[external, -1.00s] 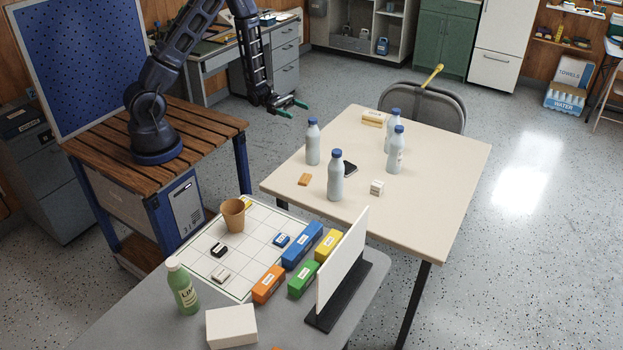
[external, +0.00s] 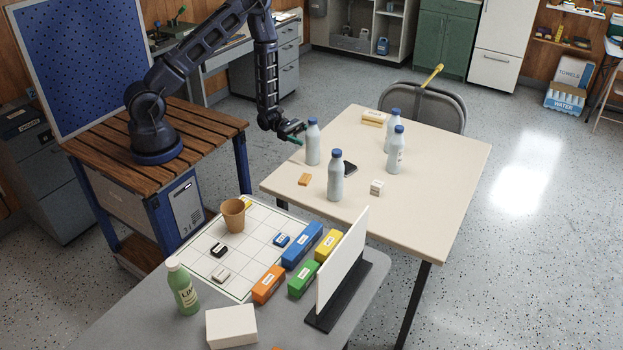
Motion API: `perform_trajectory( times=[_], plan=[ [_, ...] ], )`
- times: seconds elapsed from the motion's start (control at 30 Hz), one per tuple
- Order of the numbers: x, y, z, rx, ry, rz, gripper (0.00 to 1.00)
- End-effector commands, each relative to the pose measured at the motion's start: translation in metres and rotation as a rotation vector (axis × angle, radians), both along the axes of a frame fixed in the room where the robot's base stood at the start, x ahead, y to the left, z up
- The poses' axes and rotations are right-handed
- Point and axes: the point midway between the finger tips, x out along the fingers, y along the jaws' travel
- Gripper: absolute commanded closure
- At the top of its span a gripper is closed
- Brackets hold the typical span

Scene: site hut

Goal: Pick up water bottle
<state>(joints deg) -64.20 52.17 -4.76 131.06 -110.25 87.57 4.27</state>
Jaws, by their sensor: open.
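Several white water bottles with blue caps stand upright on the beige table (external: 440,175). The nearest to my gripper is the left bottle (external: 313,146). Another bottle (external: 335,178) stands in front of it, and two more, one bottle (external: 397,152) and one behind it (external: 390,128), stand to the right.
A grey chair (external: 430,105) stands behind the table.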

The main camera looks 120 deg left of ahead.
Motion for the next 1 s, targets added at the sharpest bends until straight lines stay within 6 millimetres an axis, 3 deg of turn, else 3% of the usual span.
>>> perform_trajectory(
  times=[0.23,0.53,0.8,1.0],
  plan=[
    [0.015,-0.002,-0.001,0.0,0.0,0.0,0.24],
    [0.053,-0.008,-0.002,0.0,-0.001,0.0,0.24],
    [0.057,-0.008,-0.002,0.0,0.0,0.001,0.24],
    [0.057,-0.008,-0.002,0.0,0.0,0.001,0.63]
  ],
)
